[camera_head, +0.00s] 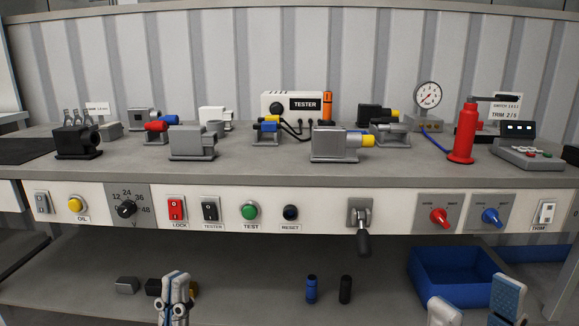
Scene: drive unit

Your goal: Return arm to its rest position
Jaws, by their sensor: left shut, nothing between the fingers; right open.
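My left gripper (174,290) shows at the bottom, left of centre, in the head view. It points up with its fingers together and nothing between them. My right gripper (474,300) shows at the bottom right, in front of the blue bin. Its two fingers are wide apart and nothing is seen between them. Both grippers appear below the bench's front panel and apart from the things on the bench. The lower parts of both arms are out of the picture.
A grey workbench (290,172) carries several motor-like units, a tester box (292,106), a red bottle (462,135) and a gauge (428,95). Its front panel has switches, knobs and a lever (363,240). The lower shelf (240,280) holds a blue bin (450,283) and small cylinders (311,289).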

